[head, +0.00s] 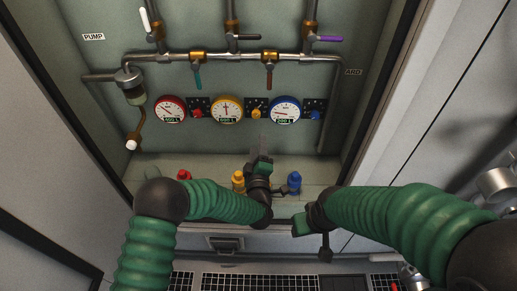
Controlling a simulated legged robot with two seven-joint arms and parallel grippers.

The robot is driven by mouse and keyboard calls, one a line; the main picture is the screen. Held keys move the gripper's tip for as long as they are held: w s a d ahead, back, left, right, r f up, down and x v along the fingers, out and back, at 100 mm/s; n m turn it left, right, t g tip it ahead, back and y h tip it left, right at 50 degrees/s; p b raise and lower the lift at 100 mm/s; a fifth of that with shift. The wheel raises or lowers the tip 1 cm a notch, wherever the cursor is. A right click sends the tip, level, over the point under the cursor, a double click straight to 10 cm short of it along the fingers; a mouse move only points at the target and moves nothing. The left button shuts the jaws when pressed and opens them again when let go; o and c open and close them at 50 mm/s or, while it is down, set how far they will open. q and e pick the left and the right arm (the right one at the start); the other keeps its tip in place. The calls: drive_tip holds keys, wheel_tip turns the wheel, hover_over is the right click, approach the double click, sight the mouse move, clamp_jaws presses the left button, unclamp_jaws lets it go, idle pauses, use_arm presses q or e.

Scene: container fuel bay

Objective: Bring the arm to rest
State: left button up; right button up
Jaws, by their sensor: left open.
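My left arm comes in from the left in a green ribbed sleeve. Its gripper (260,160) is open and points up into the bay, in front of the ledge and below the gauges. No object shows between its fingers. My right arm comes in from the right in the same kind of sleeve. Its gripper (312,234) hangs over the bay's front edge, right of the left gripper and apart from it. How far its jaws are parted is not clear, and I see nothing held in it.
Red (170,109), yellow (227,109) and blue (285,109) gauges sit on the back wall under a metal pipe (210,57) with several levers. A red piece (184,175), a yellow piece (238,178) and a blue piece (294,181) stand on the ledge close to my arms.

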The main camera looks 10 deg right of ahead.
use_arm(q)
drive_tip(key=s+a+m+g, duration=0.4)
drive_tip(key=s+a+m, duration=0.1)
drive_tip(key=a, duration=0.3)
drive_tip(key=s+a+m+g, duration=0.5)
drive_tip(key=a, duration=0.4)
drive_tip(key=s+a+f+m+g+y, duration=0.1)
drive_tip(key=s+a+g+y, duration=0.15)
drive_tip(key=s+a, duration=0.6)
drive_tip(key=s+a+g+y, duration=0.1)
drive_tip(key=s+a+g, duration=0.2)
drive_tip(key=s+a, duration=0.55)
drive_tip(key=w+d+p+v, duration=0.1)
drive_tip(key=p+v, duration=1.3)
drive_tip(key=shift+d+r+p, duration=0.3)
drive_tip(key=shift+d+r, duration=0.05)
drive_tip(key=shift+g+h, duration=0.25)
